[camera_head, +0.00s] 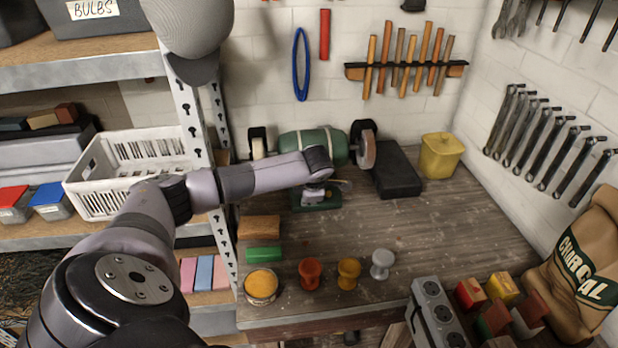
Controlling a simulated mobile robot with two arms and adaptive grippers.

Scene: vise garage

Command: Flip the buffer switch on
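The buffer (295,143), a green bench machine, stands at the back of the wooden workbench against the wall. A pale wheel (366,151) shows at its right end and a smaller one (258,144) at its left end. Its green base (328,203) is partly covered by my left arm. My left gripper (318,192) is at the front of that base, pointing down from the wrist. It is small and partly hidden, so I cannot tell its finger opening or whether it touches the buffer. I cannot make out the switch. My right gripper is not in view.
A black block (396,170) and yellow canister (441,155) are at the back right. A shelf upright (196,130) stands left. The bench (440,225) is clear at centre right.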

